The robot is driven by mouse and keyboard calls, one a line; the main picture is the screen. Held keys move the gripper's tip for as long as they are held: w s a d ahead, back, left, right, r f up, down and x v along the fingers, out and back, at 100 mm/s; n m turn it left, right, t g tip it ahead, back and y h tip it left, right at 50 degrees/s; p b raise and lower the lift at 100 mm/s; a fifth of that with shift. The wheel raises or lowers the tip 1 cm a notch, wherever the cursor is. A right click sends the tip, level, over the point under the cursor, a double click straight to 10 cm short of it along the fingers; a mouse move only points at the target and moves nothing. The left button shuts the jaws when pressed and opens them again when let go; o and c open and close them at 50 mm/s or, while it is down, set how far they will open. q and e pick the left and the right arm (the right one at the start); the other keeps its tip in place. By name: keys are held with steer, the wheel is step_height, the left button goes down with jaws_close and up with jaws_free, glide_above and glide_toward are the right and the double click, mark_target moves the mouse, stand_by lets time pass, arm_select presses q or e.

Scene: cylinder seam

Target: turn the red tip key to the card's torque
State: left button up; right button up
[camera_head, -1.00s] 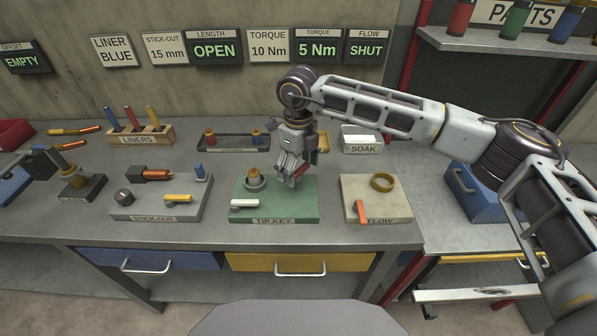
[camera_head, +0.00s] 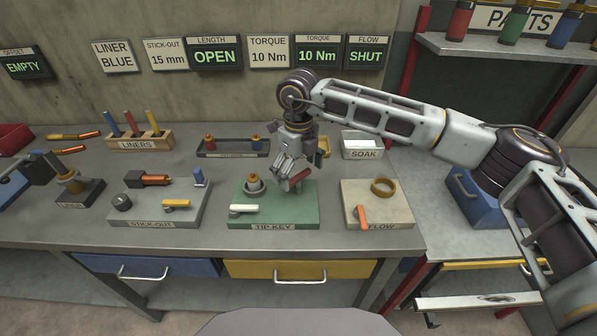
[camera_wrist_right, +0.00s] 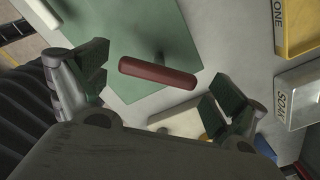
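The red tip key (camera_head: 300,174) is a short bar handle on the green TIP KEY board (camera_head: 250,218). In the right wrist view the red key (camera_wrist_right: 157,73) lies between the two finger pads, with gaps at both sides. My right gripper (camera_head: 292,184) is at the key, and its fingers (camera_wrist_right: 162,86) are spread and not closed on it. The torque card (camera_head: 268,52) reads 10 Nm. The torque display (camera_head: 317,54) beside it also reads 10 Nm. My left gripper is not in view.
The STICK-OUT board (camera_head: 150,222) is to the left, the FLOW board (camera_head: 355,190) to the right. The SOAK tray (camera_head: 362,153) is behind.

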mark_target(298, 175)
step_height(298, 175, up, 12)
stand_by(1.1)
steer(key=shift+s+f, duration=0.1)
stand_by(0.4)
